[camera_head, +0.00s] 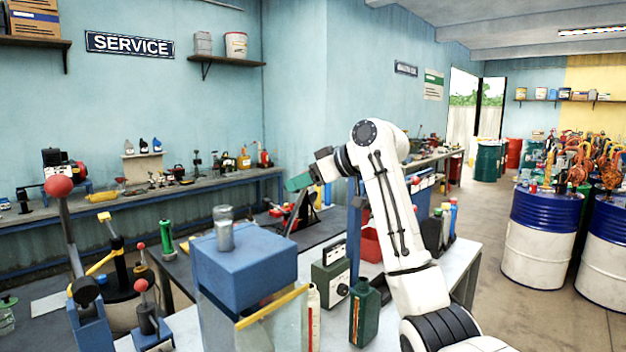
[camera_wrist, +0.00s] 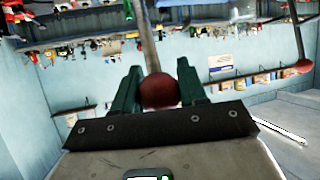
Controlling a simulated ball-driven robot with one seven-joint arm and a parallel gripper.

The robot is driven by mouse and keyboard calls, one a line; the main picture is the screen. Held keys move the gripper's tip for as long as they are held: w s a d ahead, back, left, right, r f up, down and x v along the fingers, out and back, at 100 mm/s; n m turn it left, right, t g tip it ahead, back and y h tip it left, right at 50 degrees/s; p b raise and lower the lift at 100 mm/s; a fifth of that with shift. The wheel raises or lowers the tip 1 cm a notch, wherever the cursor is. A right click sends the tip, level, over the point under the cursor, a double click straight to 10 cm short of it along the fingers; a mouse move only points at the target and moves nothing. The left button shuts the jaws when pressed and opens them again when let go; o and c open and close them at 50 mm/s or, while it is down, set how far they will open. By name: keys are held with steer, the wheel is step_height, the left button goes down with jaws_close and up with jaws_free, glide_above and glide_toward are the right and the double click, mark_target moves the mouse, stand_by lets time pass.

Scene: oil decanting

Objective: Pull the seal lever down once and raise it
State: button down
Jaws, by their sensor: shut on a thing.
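In the wrist view, my gripper (camera_wrist: 160,92) has its green fingers on both sides of a red ball knob (camera_wrist: 158,91). The lever's grey rod (camera_wrist: 149,42) runs from this knob toward the top of the picture. In the head view, my gripper (camera_head: 299,182) is above the far part of the bench, at the end of my white arm. A slanted grey lever (camera_head: 297,213) shows just below it, and its knob is hidden there by the fingers. No label marks which lever this is.
A large lever with a red ball (camera_head: 58,186) stands at the left. Blue-and-white drums (camera_head: 541,235) stand on the right. Floor between bench and drums is clear.

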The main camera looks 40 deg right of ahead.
steer(key=shift+w+g, duration=0.3)
steer(key=shift+w, duration=0.05)
steer(key=c, duration=0.6)
jaws_free()
steer(key=shift+d, duration=0.1)
steer(key=b+v, duration=0.3)
steer(key=v, duration=0.7)
steer(key=shift+s+r, duration=0.25)
steer(key=shift+s, duration=0.05)
steer(key=shift+c, duration=0.4)
